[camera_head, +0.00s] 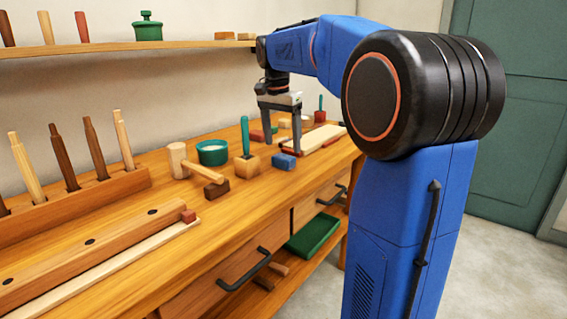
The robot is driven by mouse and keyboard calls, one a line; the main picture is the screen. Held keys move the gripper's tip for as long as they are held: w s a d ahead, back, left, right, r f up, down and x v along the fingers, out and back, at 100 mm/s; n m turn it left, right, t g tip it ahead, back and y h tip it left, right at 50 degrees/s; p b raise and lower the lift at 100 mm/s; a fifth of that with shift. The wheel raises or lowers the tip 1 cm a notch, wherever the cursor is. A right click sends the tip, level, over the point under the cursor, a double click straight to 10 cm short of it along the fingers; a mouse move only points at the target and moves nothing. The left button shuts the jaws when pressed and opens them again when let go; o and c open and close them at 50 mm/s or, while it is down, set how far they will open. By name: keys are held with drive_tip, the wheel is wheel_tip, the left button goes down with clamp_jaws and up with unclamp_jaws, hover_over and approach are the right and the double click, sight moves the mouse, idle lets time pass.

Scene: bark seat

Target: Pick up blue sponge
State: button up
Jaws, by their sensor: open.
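The blue sponge (284,161) is a small blue block on the wooden workbench top, near the front edge and left of a pale board. My gripper (283,147) points down over the bench, just behind and above the sponge in the picture. Its two grey fingers are spread wide with nothing held between them. One fingertip ends just above the sponge's right side; I cannot tell whether it touches the sponge or the bench.
A wooden block with a green-handled tool (246,160) stands left of the sponge. Small red and wooden blocks lie behind. A shelf (110,48) hangs above.

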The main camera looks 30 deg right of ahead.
sight(283, 156)
drive_tip(key=shift+d+f, duration=0.15)
drive_tip(key=shift+f, duration=0.95)
drive_tip(key=shift+d+f, duration=0.1)
drive_tip(key=shift+f, duration=0.95)
drive_tip(key=c, duration=1.1)
drive_tip(key=shift+c, duration=0.2)
wheel_tip(283, 156, up, 10)
